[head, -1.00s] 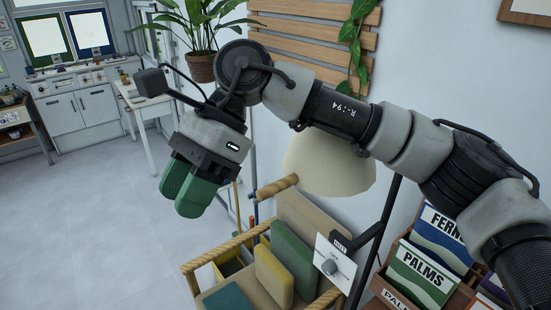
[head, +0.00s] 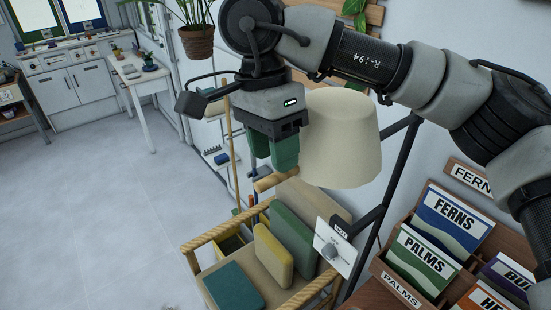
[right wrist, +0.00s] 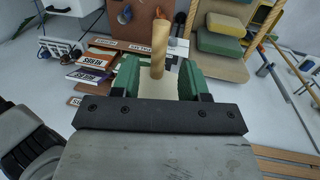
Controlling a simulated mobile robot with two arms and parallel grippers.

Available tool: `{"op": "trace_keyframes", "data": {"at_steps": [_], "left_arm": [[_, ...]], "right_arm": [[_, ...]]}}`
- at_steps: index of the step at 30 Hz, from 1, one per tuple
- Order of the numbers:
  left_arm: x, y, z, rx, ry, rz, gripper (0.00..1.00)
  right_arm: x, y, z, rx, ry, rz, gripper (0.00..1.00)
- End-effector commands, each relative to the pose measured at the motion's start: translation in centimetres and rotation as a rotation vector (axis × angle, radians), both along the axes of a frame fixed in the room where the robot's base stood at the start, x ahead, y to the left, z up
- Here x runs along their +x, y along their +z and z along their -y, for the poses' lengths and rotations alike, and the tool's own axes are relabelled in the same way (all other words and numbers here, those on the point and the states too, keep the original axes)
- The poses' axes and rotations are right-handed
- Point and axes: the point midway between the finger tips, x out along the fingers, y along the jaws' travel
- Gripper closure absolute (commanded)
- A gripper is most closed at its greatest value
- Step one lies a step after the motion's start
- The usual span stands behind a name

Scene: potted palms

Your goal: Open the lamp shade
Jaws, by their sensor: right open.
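The cream lamp shade (head: 342,140) hangs at the centre right of the head view, beside a black stand (head: 372,222). A light wooden handle (head: 275,180) sticks out to the left below it. My right gripper (head: 272,158) has green fingers pointing down, just left of the shade and above the handle. In the right wrist view, the handle (right wrist: 159,50) shows between the open fingers and beyond their tips, with part of the cream shade (right wrist: 158,86) behind. I cannot tell whether the fingers touch the handle. My left gripper is in neither view.
A rope-edged wooden chair (head: 305,208) with green and yellow cushions stands below. A rack of seed packets (head: 421,262) is at right. A potted palm (head: 198,40) hangs upper left. The floor at left is clear.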

Motion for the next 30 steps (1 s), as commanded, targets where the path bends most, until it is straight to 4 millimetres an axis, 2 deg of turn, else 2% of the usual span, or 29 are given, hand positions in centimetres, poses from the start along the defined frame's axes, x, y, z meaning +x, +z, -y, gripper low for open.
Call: {"op": "trace_keyframes", "data": {"at_steps": [1,6,16,17,25,30], "left_arm": [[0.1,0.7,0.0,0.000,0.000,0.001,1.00],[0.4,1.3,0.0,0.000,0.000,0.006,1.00],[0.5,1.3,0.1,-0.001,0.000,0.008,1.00],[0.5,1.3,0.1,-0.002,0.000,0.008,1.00],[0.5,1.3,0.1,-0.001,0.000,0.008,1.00],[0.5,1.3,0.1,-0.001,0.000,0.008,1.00]], "right_arm": [[-0.2,-0.5,0.2,-0.001,0.000,-0.003,0.56],[-0.4,-2.2,0.3,-0.001,0.000,-0.001,0.56],[-0.5,-2.9,0.3,0.000,-0.001,0.001,0.56],[-0.5,-2.9,0.3,0.000,-0.001,0.001,0.57],[-0.5,-2.8,0.3,0.000,0.000,0.000,0.99],[-0.5,-2.8,0.3,0.000,0.000,0.000,1.00]]}}
